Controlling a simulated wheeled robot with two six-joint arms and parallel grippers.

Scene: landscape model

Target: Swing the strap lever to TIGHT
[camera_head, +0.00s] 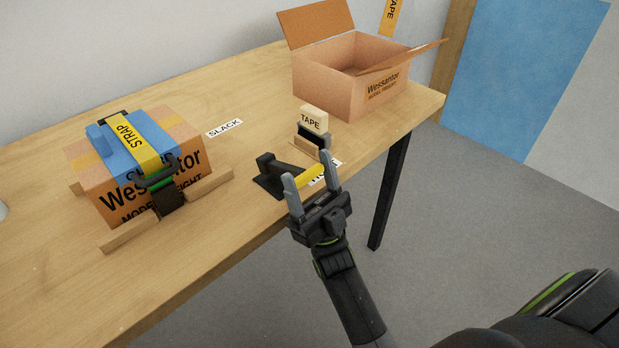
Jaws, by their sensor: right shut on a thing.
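The strap lever has a black bracket (270,177) near the table's front edge and a yellow grip (311,177). My right gripper (307,169) is shut on the yellow grip, with one grey finger on each side of it. The lever lies low, its grip to the right of the bracket. A white label (324,173) beside the grip is partly hidden by my fingers; its word is hard to read. The SLACK label (224,128) lies to the left, farther back. A yellow strap (140,143) marked STRAP runs over a cardboard box (115,185). My left gripper is not in view.
A blue block (98,137) is on the strapped box, which sits among wooden rails (130,237). A tape holder (313,133) marked TAPE stands behind the lever. An open cardboard box (335,80) is at the back right. The table's front edge is close to my right gripper.

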